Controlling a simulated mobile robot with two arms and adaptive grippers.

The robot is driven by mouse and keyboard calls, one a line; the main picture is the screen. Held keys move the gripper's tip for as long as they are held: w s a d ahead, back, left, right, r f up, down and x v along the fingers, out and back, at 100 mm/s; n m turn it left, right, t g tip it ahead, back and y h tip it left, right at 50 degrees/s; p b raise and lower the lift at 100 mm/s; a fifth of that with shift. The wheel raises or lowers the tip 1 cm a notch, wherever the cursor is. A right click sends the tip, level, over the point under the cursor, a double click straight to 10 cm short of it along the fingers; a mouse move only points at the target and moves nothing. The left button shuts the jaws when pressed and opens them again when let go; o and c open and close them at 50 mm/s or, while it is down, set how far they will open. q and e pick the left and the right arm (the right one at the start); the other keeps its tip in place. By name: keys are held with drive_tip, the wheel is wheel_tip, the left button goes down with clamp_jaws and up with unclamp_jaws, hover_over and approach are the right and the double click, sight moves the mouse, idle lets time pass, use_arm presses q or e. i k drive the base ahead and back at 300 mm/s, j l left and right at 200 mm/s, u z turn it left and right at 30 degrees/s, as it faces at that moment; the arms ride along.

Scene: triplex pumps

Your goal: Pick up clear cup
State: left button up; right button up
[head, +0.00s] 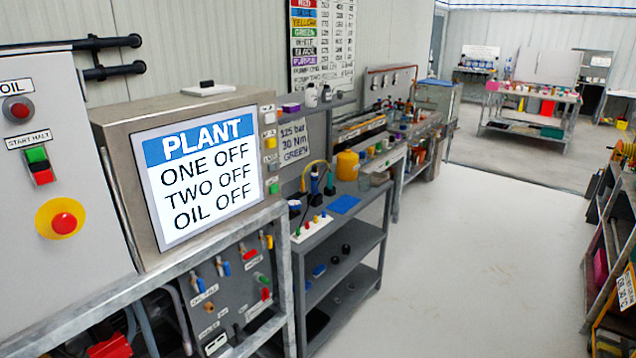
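A small, greyish see-through shape (364,182) that may be the clear cup stands on the top of the grey shelf cart, just right of a yellow container (347,166). It is too small to make out clearly. Neither of my grippers is in the head view, so their state and what they hold cannot be seen.
The grey shelf cart (345,243) also bears a blue mat (344,204) and a strip with coloured knobs (311,227). A plant screen (203,176) and control panels fill the left. The pale floor (480,260) is open; a loaded rack (612,250) stands at right.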

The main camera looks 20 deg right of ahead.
sight(364, 184)
drive_tip(key=i+l+u, duration=0.35)
drive_tip(key=l, duration=0.3)
drive_tip(key=i+l+u, duration=0.35)
drive_tip(key=l, duration=0.4)
drive_tip(key=i+l+u, duration=0.15)
drive_tip(key=l, duration=0.25)
